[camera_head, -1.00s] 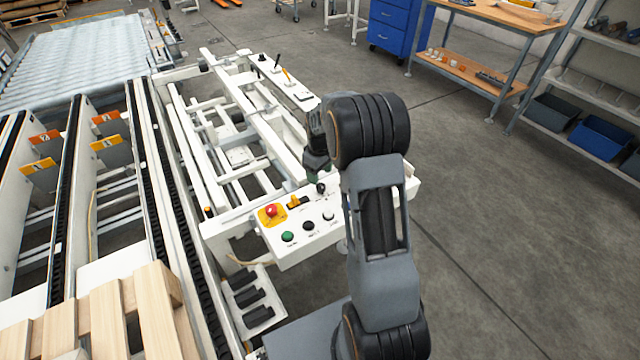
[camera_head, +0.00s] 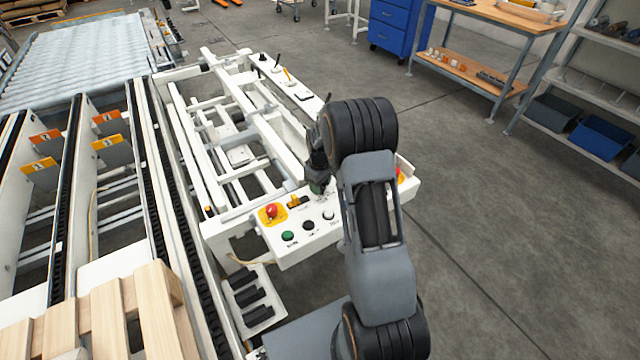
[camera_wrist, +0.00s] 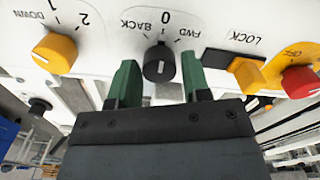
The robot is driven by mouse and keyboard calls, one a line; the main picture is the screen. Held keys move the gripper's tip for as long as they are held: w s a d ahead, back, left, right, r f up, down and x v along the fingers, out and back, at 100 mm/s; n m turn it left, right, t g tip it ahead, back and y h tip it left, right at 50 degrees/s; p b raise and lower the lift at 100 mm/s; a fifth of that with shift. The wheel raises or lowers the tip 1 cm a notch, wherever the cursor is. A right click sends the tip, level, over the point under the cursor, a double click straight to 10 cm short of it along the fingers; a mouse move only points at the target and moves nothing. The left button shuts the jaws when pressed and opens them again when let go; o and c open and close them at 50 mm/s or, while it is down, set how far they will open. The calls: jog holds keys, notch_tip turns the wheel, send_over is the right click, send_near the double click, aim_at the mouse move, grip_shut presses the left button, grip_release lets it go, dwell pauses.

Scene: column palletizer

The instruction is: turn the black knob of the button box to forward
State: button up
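The black knob (camera_wrist: 158,63) is on the white panel of the button box (camera_head: 290,256). In the wrist view its labels read BACK, 0 and FWD, seen upside down, with FWD on the right. A pale mark shows on the knob; I cannot tell for certain which label it points to. My gripper (camera_wrist: 159,72) is open, with one green finger on each side of the knob and visible gaps between. In the head view my gripper (camera_head: 318,186) is low at the panel's far edge and hides the knob.
A yellow knob (camera_wrist: 54,52) marked DOWN is to the left in the wrist view.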

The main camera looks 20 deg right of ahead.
jog(key=c, duration=0.6)
jog(key=shift+m, duration=0.4)
jog(key=m+b, duration=0.1)
jog(key=m, duration=0.2)
jog(key=shift+d+m, duration=0.1)
jog(key=shift+m, duration=0.3)
jog(key=m, duration=0.4)
jog(key=shift+b, duration=0.3)
jog(key=shift+m, duration=0.3)
jog(key=o, duration=0.9)
